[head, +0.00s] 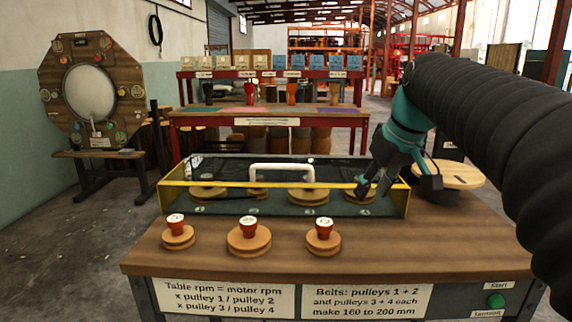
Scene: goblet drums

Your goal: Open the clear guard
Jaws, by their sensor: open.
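The clear guard (235,192) is a see-through box with yellow edges on the wooden bench, and it appears down over a dark panel. A white bar handle (282,168) stands at the middle of its upper front. Several wooden pulleys, such as one near the middle (308,195), show through it. My gripper (396,188) is at the guard's right end, to the right of the handle, fingers pointing down and spread apart. It holds nothing that I can see. I cannot tell whether its fingers touch the guard.
Three wooden pulleys with red knobs, one in the middle (249,239), stand on the bench (400,245) in front of the guard. A round wooden disc (452,174) is at right. A green button (495,301) is on the bench front. Racks (268,122) stand behind.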

